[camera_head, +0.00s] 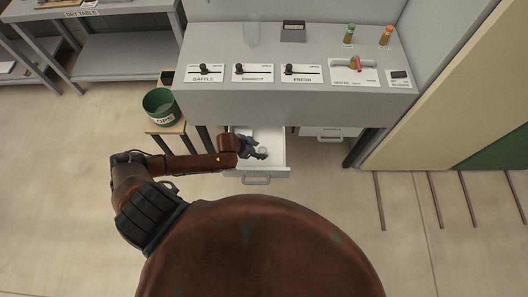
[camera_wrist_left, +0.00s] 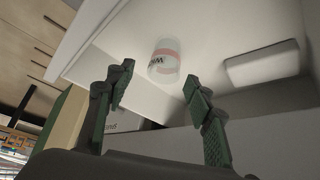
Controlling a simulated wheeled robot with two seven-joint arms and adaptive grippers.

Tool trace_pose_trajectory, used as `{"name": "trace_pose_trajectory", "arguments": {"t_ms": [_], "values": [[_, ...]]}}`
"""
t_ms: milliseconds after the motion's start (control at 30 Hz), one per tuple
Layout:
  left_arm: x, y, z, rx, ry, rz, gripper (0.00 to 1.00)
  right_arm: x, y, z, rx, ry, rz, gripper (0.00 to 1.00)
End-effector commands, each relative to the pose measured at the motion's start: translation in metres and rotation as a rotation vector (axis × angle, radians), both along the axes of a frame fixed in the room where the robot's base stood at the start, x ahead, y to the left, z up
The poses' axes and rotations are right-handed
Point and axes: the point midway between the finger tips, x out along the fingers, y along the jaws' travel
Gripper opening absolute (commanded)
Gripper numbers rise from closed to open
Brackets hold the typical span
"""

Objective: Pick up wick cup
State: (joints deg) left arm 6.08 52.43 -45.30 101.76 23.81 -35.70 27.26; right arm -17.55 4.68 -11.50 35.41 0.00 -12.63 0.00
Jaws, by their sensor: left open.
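The wick cup (camera_wrist_left: 163,62) is a small white cup with a pink band and dark letters, seen in the left wrist view. It stands inside the open white drawer (camera_head: 277,157) under the bench. My left gripper (camera_head: 257,151) reaches over the drawer in the head view. In the left wrist view its two green-padded fingers (camera_wrist_left: 159,85) are open and apart, with the cup beyond and between the tips. The cup appears clear of both fingers. In the head view it is small and partly hidden by the gripper. My right gripper is out of view.
A pale block-like object (camera_wrist_left: 262,66) lies in the drawer beside the cup. The grey bench (camera_head: 300,104) with slider panels overhangs the drawer's back. A green slops bucket (camera_head: 160,106) stands on a stool at left. A second drawer (camera_head: 330,132) is to the right. Floor in front is clear.

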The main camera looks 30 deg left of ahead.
Motion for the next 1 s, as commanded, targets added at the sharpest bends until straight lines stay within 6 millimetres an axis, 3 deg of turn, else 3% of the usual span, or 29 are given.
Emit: {"name": "trace_pose_trajectory", "arguments": {"t_ms": [300, 667, 1000], "values": [[0.020, -0.004, -0.041, 0.000, 0.000, 0.001, 0.48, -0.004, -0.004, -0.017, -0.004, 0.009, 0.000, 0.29], [0.024, -0.007, -0.045, 0.000, 0.000, -0.002, 0.47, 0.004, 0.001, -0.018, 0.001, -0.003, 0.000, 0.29], [0.024, -0.007, -0.045, 0.000, 0.000, -0.002, 0.24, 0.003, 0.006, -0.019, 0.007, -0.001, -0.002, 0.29]]}}
